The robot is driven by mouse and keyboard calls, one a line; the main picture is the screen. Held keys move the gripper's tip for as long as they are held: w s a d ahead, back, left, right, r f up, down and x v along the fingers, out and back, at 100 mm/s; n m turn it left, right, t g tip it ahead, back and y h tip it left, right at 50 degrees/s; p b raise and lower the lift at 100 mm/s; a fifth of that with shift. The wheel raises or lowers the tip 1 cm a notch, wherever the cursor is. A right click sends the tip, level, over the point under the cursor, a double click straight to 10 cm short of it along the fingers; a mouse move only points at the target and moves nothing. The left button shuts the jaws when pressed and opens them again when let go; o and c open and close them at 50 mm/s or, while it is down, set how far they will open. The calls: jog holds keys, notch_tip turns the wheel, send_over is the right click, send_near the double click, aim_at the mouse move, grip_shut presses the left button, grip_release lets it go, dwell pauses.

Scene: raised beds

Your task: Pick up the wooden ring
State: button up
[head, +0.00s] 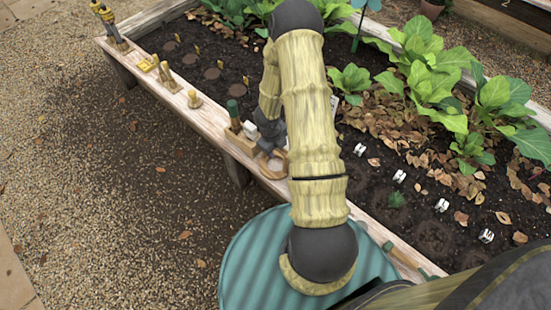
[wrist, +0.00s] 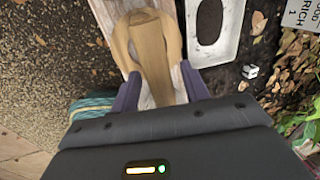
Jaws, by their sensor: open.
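The wooden ring (head: 273,173) is on the bed's plank edge, just below my gripper (head: 270,148) in the head view, partly covered by it. In the wrist view the pale rounded wooden ring (wrist: 118,45) shows ahead of my gripper (wrist: 160,92). A browner tapered wooden piece (wrist: 152,60) runs down its middle and ends between the two fingers; I cannot tell whether it is part of the ring. The fingers are spread to either side of this piece, and the jaws are open.
A white frame with an oval hole (wrist: 224,45) lies right of the ring. A green-topped tool (head: 233,112) stands on the plank (head: 215,128) behind my gripper. Small silvery clips (head: 441,205) dot the soil. Leafy plants (head: 430,75) fill the right.

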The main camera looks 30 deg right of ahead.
grip_shut()
jog(key=shift+r, duration=0.1)
notch_tip(320, 180, up, 10)
jog(key=p, duration=0.6)
jog(key=shift+r, duration=0.2)
